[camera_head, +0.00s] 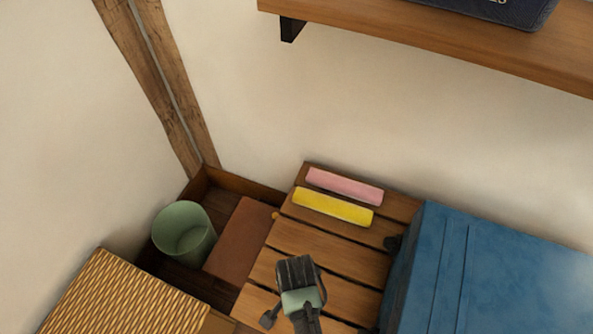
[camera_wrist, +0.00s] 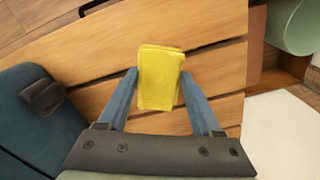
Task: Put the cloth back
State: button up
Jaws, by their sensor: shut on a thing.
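A folded yellow cloth (camera_wrist: 158,92) sits between the two blue-grey fingers of my gripper (camera_wrist: 160,76) in the wrist view. The gripper is shut on it, over the slatted wooden top (camera_wrist: 85,62). In the head view my gripper (camera_head: 298,272) is above the near part of this slatted top (camera_head: 290,238) and hides the held cloth. A yellow roll-shaped piece (camera_head: 333,207) and a pink one (camera_head: 345,186) lie side by side at the far end of the slats, apart from my gripper. I cannot tell whether these are cloths.
A blue case (camera_head: 480,270) stands to the right of the slats. A green pot (camera_head: 184,232), a reddish-brown block (camera_head: 240,238) and a woven basket (camera_head: 125,295) are to the left. A wooden wall shelf (camera_head: 430,38) overhangs the back.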

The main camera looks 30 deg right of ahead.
jog(key=shift+f+b, duration=0.65)
jog(key=shift+f, duration=1.55)
jog(key=shift+f, duration=0.2)
jog(key=o, duration=1.3)
jog(key=shift+r, duration=0.1)
